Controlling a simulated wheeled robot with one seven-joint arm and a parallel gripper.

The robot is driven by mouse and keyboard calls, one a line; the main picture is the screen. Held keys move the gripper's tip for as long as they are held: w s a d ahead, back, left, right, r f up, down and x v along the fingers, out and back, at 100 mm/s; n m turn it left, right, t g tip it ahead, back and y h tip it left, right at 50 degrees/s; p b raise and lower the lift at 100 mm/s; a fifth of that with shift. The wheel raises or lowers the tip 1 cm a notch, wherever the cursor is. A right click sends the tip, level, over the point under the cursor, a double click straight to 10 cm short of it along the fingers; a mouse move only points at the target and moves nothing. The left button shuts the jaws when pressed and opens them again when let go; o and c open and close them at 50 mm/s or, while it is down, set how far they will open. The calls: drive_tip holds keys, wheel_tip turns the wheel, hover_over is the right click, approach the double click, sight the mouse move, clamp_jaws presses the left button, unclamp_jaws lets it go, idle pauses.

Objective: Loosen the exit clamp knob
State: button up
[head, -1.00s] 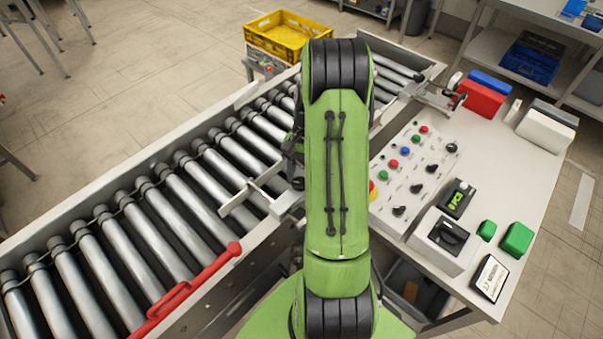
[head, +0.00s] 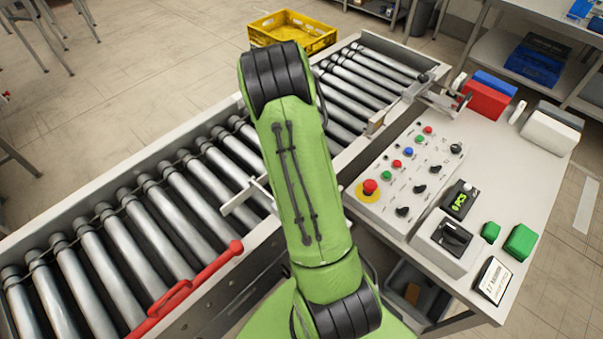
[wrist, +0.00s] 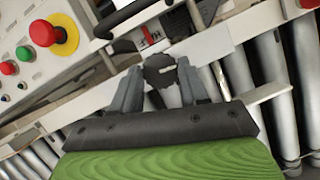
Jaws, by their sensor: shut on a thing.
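A dark, ribbed round clamp knob (wrist: 160,70) with a pale mark on its face shows in the wrist view. It sits on a pale metal bracket (wrist: 205,47) at the conveyor's side. My gripper (wrist: 160,85) has one finger on each side of the knob and is shut on it. In the head view my arm hides the gripper and the knob. Which clamp the knob's label names cannot be read.
The roller conveyor (head: 255,150) runs diagonally, with a red handle (head: 185,290) on its near side. A control panel (head: 376,209) with a red emergency button (head: 369,188) stands right of my arm. A yellow crate (head: 291,36) is beyond the conveyor.

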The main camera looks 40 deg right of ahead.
drive_tip(key=shift+n+h, duration=0.3)
drive_tip(key=shift+n, duration=0.3)
drive_tip(key=o, duration=1.1)
drive_tip(key=shift+c, duration=0.2)
drive_tip(key=p+v, duration=0.1)
drive_tip(key=v, duration=1.4)
drive_tip(key=shift+w+r+p, duration=0.3)
drive_tip(key=shift+p, duration=0.1)
